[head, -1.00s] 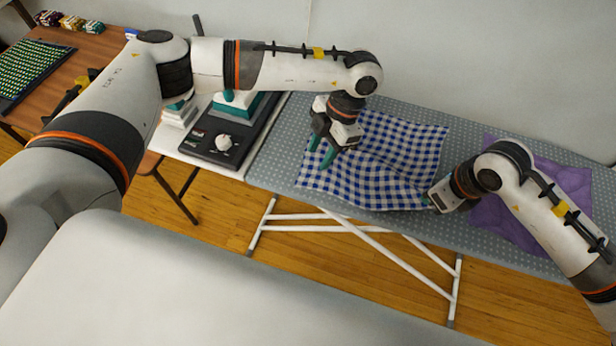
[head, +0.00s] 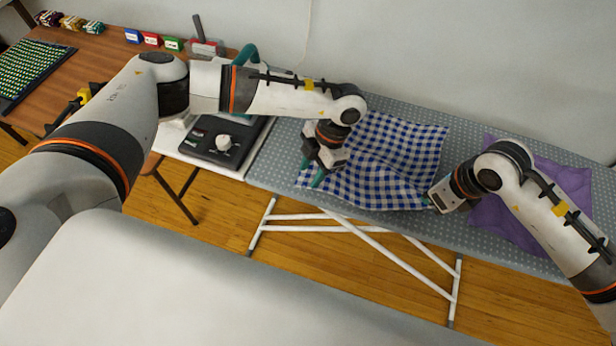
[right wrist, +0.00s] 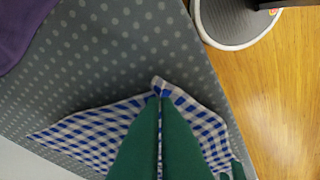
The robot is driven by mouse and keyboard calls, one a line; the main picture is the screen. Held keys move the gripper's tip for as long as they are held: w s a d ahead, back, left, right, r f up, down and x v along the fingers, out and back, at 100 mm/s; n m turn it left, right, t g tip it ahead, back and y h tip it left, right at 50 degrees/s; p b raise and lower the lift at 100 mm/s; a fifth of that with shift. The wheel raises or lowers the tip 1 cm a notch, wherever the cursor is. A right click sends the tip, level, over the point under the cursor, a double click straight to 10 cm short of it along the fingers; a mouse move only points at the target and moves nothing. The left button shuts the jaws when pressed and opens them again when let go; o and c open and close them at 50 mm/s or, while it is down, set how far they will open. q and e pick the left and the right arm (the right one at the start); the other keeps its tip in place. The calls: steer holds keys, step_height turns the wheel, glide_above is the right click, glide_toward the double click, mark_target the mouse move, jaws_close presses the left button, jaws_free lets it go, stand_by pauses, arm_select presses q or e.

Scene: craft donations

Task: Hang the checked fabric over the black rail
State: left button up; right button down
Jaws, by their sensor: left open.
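The blue-and-white checked fabric (head: 385,160) lies spread and rumpled on the grey dotted ironing board (head: 285,135); it also shows in the right wrist view (right wrist: 95,135). My left gripper (head: 312,175) is open at the fabric's left front corner; I cannot tell whether it touches. My right gripper (right wrist: 160,98) has its green fingers together, with a raised fabric corner pinched at their tips. In the head view its fingertips are mostly hidden at the fabric's right front corner. I cannot make out the black rail.
A purple cloth (head: 555,185) lies on the board's right part. Left of the board, a black device with a white knob (head: 223,141) stands on a white table. A brown table (head: 105,50) with small boxes is farther left. A wall stands behind.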

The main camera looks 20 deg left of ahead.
arm_select(q)
steer(key=shift+c, duration=0.3)
jaws_close()
steer(key=shift+r, duration=2.5)
